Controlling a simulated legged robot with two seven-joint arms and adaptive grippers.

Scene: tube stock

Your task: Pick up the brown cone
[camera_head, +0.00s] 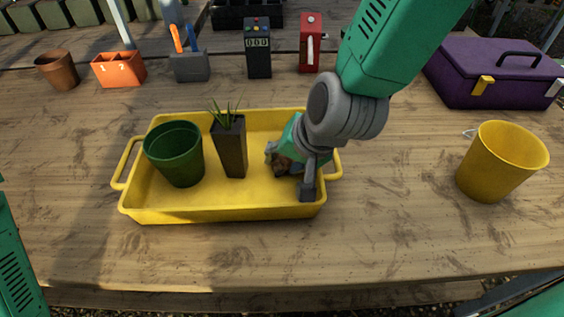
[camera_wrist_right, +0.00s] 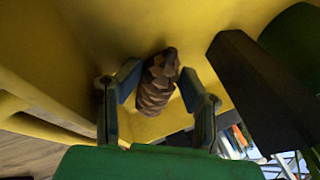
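The brown cone (camera_head: 281,165) is a scaly pine cone inside the yellow tray (camera_head: 222,213), near its right end. My right gripper (camera_head: 289,173) reaches down into the tray over it and partly hides it. In the right wrist view the cone (camera_wrist_right: 156,82) stands between the two spread fingers of the right gripper (camera_wrist_right: 160,82), with a narrow gap at each side. The right gripper is open. Part of my left arm shows at the lower left edge of the head view, but its gripper is out of view.
A green pot (camera_head: 174,154) and a dark square planter (camera_head: 231,150) stand in the tray, left of the gripper. A yellow bucket (camera_head: 498,165) and a purple toolbox (camera_head: 490,75) are to the right. The table front is clear.

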